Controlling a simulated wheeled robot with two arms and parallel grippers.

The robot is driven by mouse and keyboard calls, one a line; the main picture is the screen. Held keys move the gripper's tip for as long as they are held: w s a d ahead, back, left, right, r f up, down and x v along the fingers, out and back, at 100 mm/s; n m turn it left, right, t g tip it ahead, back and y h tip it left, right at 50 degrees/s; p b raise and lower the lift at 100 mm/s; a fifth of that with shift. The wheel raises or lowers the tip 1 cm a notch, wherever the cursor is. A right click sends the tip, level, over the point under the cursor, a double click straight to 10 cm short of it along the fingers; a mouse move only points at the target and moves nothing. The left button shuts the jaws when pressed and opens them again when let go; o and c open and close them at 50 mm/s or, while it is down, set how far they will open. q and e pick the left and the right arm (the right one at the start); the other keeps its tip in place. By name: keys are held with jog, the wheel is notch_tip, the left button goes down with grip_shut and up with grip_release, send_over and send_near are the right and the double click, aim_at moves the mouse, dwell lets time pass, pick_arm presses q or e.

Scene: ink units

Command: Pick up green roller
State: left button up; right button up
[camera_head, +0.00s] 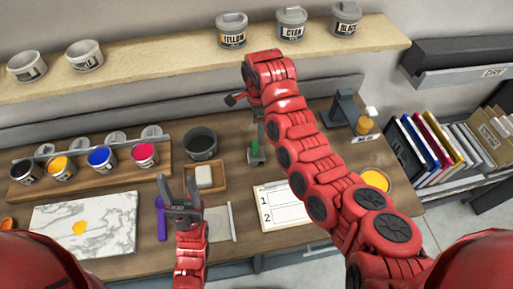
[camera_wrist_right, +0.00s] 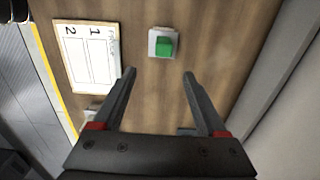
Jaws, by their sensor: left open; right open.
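The green roller (camera_head: 254,149) stands on the wooden table near the middle in the head view, a green piece on a small pale base. In the right wrist view the green roller (camera_wrist_right: 164,46) shows on its square light base, ahead of the fingertips and roughly between their lines. My right gripper (camera_wrist_right: 159,72) is open, empty and apart from it. In the head view my right gripper (camera_head: 246,106) is partly hidden by its wrist, above the table and near the roller. My left gripper (camera_head: 178,183) is open and empty over the table's front, left of the roller.
A white sheet marked 1 and 2 (camera_head: 284,205) lies in front of the roller. A dark pot (camera_head: 200,144) and a small tray with a pale block (camera_head: 204,176) are to its left. A marble slab (camera_head: 105,230) lies at left. Ink cups stand behind it.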

aim_at(257, 144)
notch_tip(257, 144, down, 3)
jog(key=shift+f+b, duration=0.1)
jog(key=shift+b, duration=0.25)
jog(key=shift+w+f+b, duration=0.15)
jog(key=shift+f+b, duration=0.15)
jog(key=shift+f, duration=0.35)
notch_tip(257, 144, down, 4)
jog(key=b, duration=0.4)
jog(key=shift+f+b, duration=0.5)
jog(key=shift+b, duration=0.1)
jog(key=shift+a+f+b, duration=0.1)
jog(key=shift+f+b, duration=0.65)
jog(key=shift+b, duration=0.2)
jog(key=shift+a+f+p, duration=0.1)
jog(key=shift+f+p, duration=0.2)
notch_tip(257, 144, down, 3)
jog(key=shift+w+r, duration=0.1)
jog(key=shift+r, duration=0.1)
jog(key=shift+c, duration=0.4)
grip_shut()
